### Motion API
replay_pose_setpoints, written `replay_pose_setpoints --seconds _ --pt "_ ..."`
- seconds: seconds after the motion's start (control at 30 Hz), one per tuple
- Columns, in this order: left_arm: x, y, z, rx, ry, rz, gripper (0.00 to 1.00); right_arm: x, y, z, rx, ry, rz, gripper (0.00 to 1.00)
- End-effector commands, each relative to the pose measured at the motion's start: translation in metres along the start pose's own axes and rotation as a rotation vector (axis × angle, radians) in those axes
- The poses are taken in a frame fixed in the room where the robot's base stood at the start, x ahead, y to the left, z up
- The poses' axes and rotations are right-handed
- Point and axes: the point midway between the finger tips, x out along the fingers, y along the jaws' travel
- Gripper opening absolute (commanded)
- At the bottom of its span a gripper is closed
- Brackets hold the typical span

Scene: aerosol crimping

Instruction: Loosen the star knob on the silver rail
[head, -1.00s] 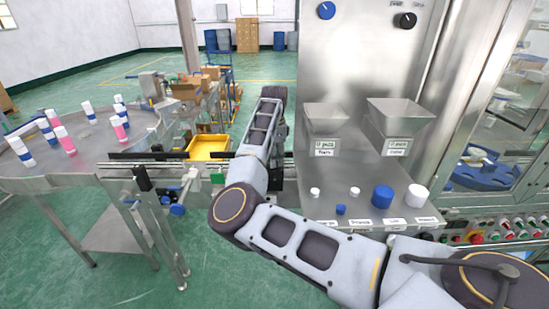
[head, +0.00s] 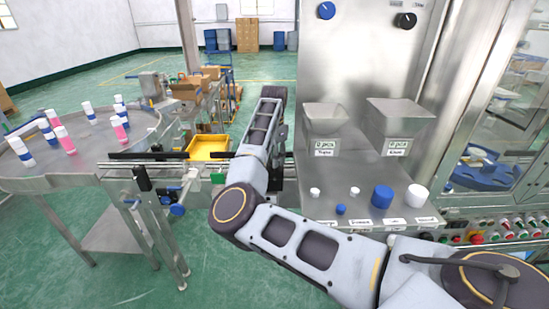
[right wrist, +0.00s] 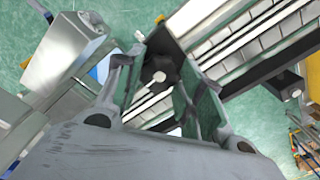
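The black star knob (right wrist: 162,70) shows in the right wrist view, with a pale round-ended pin in front of it. It lies beside the silver rail (right wrist: 245,38). My right gripper (right wrist: 163,65) is open, with one green-padded finger on each side of the knob. I see no clear contact between the pads and the knob. In the head view my right arm reaches to the conveyor and hides the knob; the gripper (head: 282,132) shows only in small part behind the forearm. My left gripper is in neither view.
A steel machine with two hoppers (head: 395,120) and several caps on its shelf stands right of my arm. A round table (head: 60,180) with bottles is at the left. A blue knob (head: 177,210) hangs below the conveyor, near a yellow tray (head: 208,147).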

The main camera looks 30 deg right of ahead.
Motion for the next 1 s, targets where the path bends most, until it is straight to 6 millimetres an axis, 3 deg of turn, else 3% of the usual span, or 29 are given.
replay_pose_setpoints --seconds 0.03,0.13,0.57,0.77,1.0 --pt "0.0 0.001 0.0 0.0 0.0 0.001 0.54 -0.001 0.0 0.0 0.0 0.001 -0.001 0.46" --pt "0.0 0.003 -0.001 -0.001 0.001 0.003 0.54 0.0 0.0 0.0 0.0 0.0 0.0 0.58" --pt "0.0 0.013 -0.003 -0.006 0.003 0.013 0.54 -0.002 0.0 0.0 0.001 0.0 0.001 0.58" --pt "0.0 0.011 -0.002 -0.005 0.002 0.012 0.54 -0.016 0.0 0.0 0.001 0.0 -0.001 0.58" --pt "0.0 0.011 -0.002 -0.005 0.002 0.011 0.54 -0.048 0.0 -0.001 0.002 0.001 -0.001 0.58"
